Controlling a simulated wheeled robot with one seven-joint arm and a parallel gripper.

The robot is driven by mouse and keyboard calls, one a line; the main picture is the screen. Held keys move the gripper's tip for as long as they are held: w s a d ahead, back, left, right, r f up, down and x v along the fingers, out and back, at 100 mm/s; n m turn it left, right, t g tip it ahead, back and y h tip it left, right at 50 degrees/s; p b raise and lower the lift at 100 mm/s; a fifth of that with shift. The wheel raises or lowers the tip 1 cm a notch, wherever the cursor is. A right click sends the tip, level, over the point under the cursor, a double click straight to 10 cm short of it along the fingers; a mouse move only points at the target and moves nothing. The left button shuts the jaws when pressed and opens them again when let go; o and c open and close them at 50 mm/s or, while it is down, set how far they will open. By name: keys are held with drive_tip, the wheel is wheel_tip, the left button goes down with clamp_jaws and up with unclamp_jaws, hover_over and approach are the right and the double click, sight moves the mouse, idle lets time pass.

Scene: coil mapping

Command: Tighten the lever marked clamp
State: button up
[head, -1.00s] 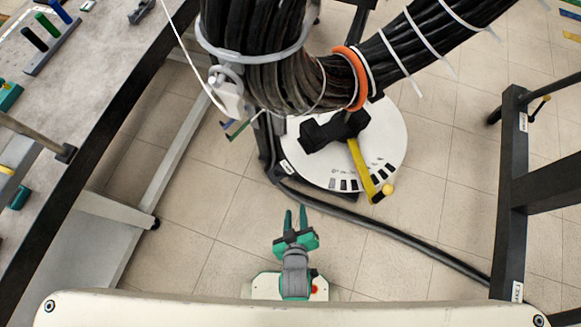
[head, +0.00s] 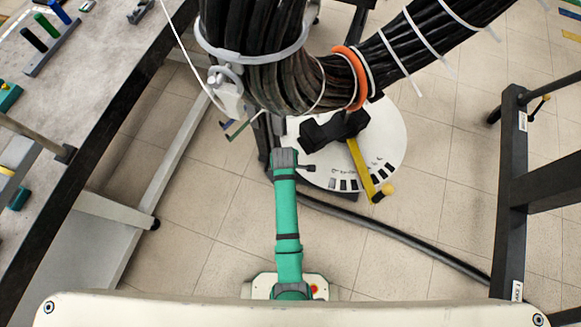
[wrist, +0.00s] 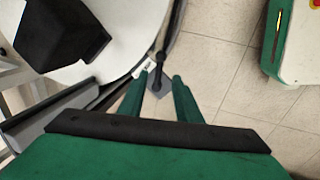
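In the wrist view, a small dark lever (wrist: 160,62) with a rounded end stands at the edge of the white disc (wrist: 125,45). A small white label (wrist: 150,66) sits beside it, but its text is too small to read. My gripper (wrist: 160,79) is open, with one green finger on each side of the lever's rounded end. I cannot tell whether either finger touches it.
A thick black cable bundle (head: 255,60) with an orange band hangs above the disc. A yellow arm (head: 360,165) with a round knob lies across the disc. A workbench (head: 75,100) stands left and a dark frame (head: 508,200) right. A black cable (head: 400,235) crosses the floor.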

drive_tip(key=f, duration=0.3)
drive_tip(key=w+f, duration=0.1)
drive_tip(key=f, duration=0.3)
drive_tip(key=w+f, duration=0.1)
drive_tip(key=f, duration=0.2)
drive_tip(key=shift+d+f, duration=0.25)
clamp_jaws()
